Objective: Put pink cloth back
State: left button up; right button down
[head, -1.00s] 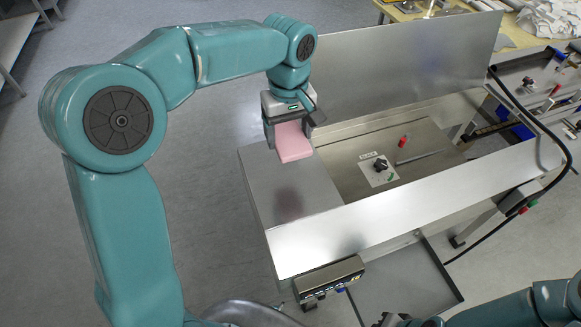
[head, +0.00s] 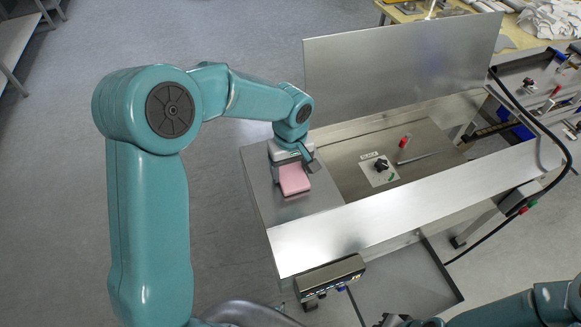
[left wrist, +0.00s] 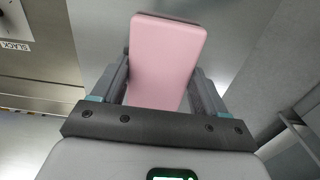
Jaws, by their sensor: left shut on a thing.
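The pink cloth (head: 294,180) is a folded, block-like pad. My left gripper (head: 292,172) is shut on it and holds it over the metal top (head: 310,200) at the left end of the machine. The head view does not clearly show whether the cloth touches that surface. In the left wrist view the cloth (left wrist: 163,60) sits between the two fingers of my left gripper (left wrist: 160,85) and sticks out beyond them. My right gripper cannot be made out; only part of my right arm shows at the lower right.
A raised metal panel (head: 400,70) stands behind the recessed bay, which holds a black knob (head: 381,166) and a red-capped item (head: 403,143). A wide metal ledge (head: 400,205) runs along the front. A black cable (head: 545,125) curves at the right. The metal top around the cloth is clear.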

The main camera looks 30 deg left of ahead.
aim_at(290, 172)
pick_arm(q)
jog(key=shift+f, duration=0.15)
pick_arm(e)
jog(key=shift+f, duration=0.2)
pick_arm(q)
jog(key=o, duration=1)
jog(key=shift+a, duration=0.1)
pick_arm(e)
jog(key=shift+a, duration=0.1)
jog(key=shift+r, duration=0.15)
pick_arm(q)
jog(key=shift+r, duration=0.35)
pick_arm(e)
jog(key=shift+r, duration=0.2)
pick_arm(q)
notch_tip(290, 172, up, 12)
jog(key=shift+f, duration=0.15)
pick_arm(e)
jog(key=shift+f, duration=0.25)
